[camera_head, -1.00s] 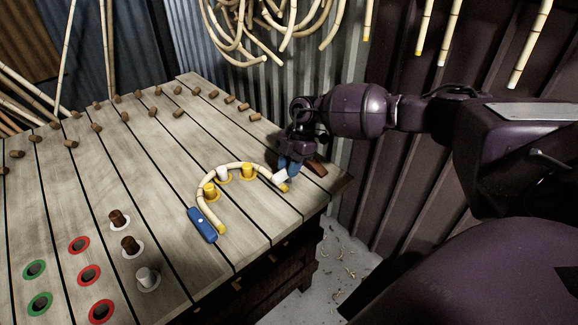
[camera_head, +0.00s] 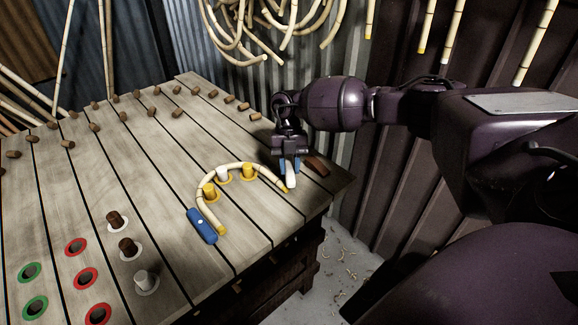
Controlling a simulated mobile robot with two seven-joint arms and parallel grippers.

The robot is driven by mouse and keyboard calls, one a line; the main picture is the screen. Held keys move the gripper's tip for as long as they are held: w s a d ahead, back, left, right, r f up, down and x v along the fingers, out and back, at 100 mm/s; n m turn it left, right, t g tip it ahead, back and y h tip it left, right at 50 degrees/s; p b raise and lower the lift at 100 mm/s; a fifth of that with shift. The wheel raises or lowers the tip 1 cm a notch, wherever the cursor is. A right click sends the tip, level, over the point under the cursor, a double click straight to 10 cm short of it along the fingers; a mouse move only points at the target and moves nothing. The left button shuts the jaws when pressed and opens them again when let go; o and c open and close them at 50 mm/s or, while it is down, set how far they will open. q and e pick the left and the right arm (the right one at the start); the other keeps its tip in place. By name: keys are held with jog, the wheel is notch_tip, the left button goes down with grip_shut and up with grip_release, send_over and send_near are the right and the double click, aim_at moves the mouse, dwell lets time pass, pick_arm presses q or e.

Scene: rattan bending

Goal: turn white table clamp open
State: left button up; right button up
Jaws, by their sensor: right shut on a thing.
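The white table clamp (camera_head: 291,181) is at the right side of the wooden table, beside the yellow-tipped end of the bent rattan (camera_head: 243,164). My right gripper (camera_head: 290,170) points down and is shut on the clamp between its blue fingertips; they hide the clamp's upper part. The clamp's visible end points toward the table's front edge. A blue clamp (camera_head: 202,226) lies across the rattan's other end. My left gripper is not in view.
A brown wooden block (camera_head: 317,164) lies just right of my gripper. A corrugated wall rises behind the table (camera_head: 150,170).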

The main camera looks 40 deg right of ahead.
jog(key=n+h, duration=0.1)
jog(key=n, duration=0.3)
jog(key=shift+a+g+h, duration=0.1)
jog(key=shift+g+h, duration=0.3)
jog(key=shift+n+h, duration=0.6)
jog(key=shift+n, duration=1.1)
jog(key=o, duration=0.9)
jog(key=shift+v, duration=5.45)
